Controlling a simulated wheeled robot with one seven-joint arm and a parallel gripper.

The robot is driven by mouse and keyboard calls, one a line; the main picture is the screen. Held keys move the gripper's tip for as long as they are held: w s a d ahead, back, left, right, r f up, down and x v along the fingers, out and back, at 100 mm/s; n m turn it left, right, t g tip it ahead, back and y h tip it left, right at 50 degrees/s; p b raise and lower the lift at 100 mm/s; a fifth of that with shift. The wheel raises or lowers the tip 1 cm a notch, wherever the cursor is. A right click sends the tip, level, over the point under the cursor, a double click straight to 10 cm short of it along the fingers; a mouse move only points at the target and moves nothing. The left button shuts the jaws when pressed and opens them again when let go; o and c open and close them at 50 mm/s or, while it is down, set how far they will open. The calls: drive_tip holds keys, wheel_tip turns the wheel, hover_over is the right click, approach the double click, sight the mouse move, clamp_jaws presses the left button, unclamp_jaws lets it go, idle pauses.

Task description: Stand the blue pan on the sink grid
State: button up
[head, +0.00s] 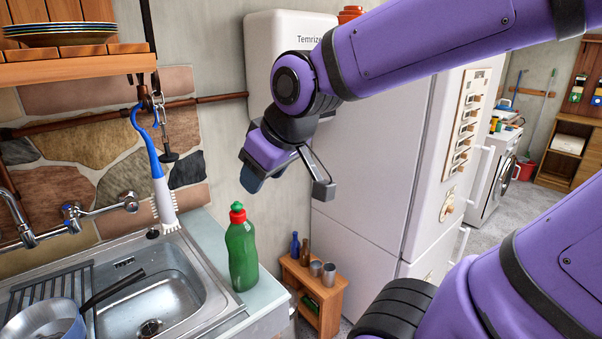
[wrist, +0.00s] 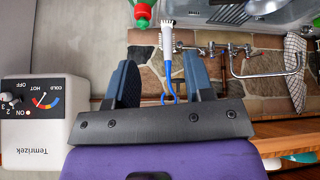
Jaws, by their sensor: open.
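The blue pan (head: 42,322) is at the bottom left corner of the head view, partly cut off, with its dark handle (head: 112,288) reaching right over the sink basin. The sink grid (head: 42,287), a rack of dark parallel bars, lies at the left of the sink, behind and beside the pan; whether the pan rests on it I cannot tell. My gripper (head: 288,180) is open and empty, high in front of the wall heater and fridge, well right of and above the pan. In the wrist view its two fingers (wrist: 161,88) are spread apart.
A green bottle (head: 242,250) stands on the counter right of the sink. A blue-handled brush (head: 160,185) hangs on the stone wall. A tap (head: 75,215) juts over the sink, and a wooden shelf with plates (head: 58,35) is above. A fridge (head: 375,180) stands right.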

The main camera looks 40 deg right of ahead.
drive_tip(key=s+d+r+m+g, duration=0.1)
drive_tip(key=s+r+m, duration=0.1)
drive_tip(key=s, duration=0.6)
drive_tip(key=shift+m+h, duration=0.3)
drive_tip(key=shift+c, duration=0.2)
idle(1.4)
